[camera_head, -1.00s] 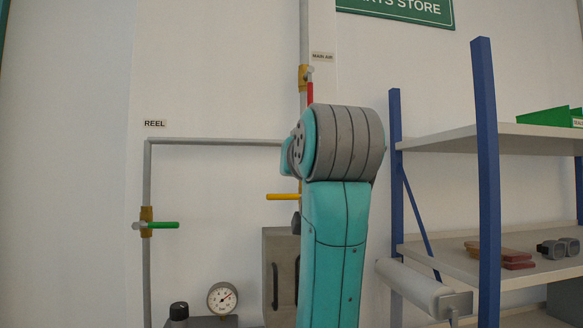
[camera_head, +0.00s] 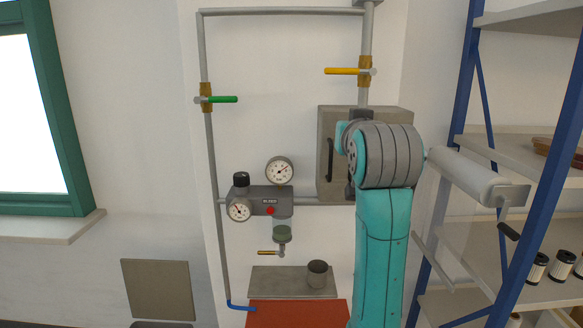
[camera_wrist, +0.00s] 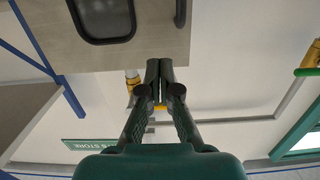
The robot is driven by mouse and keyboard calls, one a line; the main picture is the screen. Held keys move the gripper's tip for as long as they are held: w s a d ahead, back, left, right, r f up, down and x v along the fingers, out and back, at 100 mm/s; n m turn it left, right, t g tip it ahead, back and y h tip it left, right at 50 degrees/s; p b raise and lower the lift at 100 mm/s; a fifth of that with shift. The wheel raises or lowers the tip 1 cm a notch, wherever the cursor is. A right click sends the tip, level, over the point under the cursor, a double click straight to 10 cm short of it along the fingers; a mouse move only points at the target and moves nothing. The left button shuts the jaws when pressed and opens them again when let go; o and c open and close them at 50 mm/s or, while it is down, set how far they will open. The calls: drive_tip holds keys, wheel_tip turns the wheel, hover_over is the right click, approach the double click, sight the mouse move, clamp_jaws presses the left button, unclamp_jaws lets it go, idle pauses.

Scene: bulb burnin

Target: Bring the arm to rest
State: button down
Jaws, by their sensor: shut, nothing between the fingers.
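My arm rises in the lower right middle of the head view, a teal column with a grey-banded joint in front of a grey wall box (camera_head: 385,120). My gripper is not clear in the head view. In the wrist view my gripper (camera_wrist: 160,68) is shut and empty, its dark fingertips together. The wrist picture appears upside down. I cannot tell how far the fingertips are from the box.
A blue-framed shelf rack (camera_head: 480,120) with a white roll (camera_head: 475,177) stands close on the right. Pipes carry a green-handled valve (camera_head: 220,99) and a yellow-handled valve (camera_head: 345,71). Gauges (camera_head: 280,171), a small ledge (camera_head: 265,282) with a cup (camera_head: 317,273), and a window (camera_head: 35,110) are left.

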drive_tip(key=s+d+f, duration=0.1)
drive_tip(key=s+f, duration=0.1)
drive_tip(key=f, duration=1.1)
drive_tip(key=s+d+f, duration=0.1)
drive_tip(key=f, duration=1.2)
drive_tip(key=s+d+f+n+g, duration=0.1)
drive_tip(key=s+f, duration=0.6)
drive_tip(key=f, duration=0.2)
drive_tip(key=s+d+f, duration=0.1)
drive_tip(key=s+f, duration=0.5)
drive_tip(key=f, duration=0.4)
drive_tip(key=s+d+f, duration=0.1)
drive_tip(key=s+f, duration=0.3)
drive_tip(key=s, duration=0.6)
drive_tip(key=s+d+f, duration=0.1)
drive_tip(key=s+f, duration=0.4)
drive_tip(key=s, duration=0.6)
drive_tip(key=s+r, duration=0.1)
drive_tip(key=s, duration=0.9)
drive_tip(key=s+d+r+g, duration=0.1)
drive_tip(key=s+r, duration=0.1)
drive_tip(key=s, duration=0.8)
drive_tip(key=shift+s+d+r+m, duration=0.2)
drive_tip(key=shift+s+r+m, duration=0.1)
drive_tip(key=shift+s, duration=0.05)
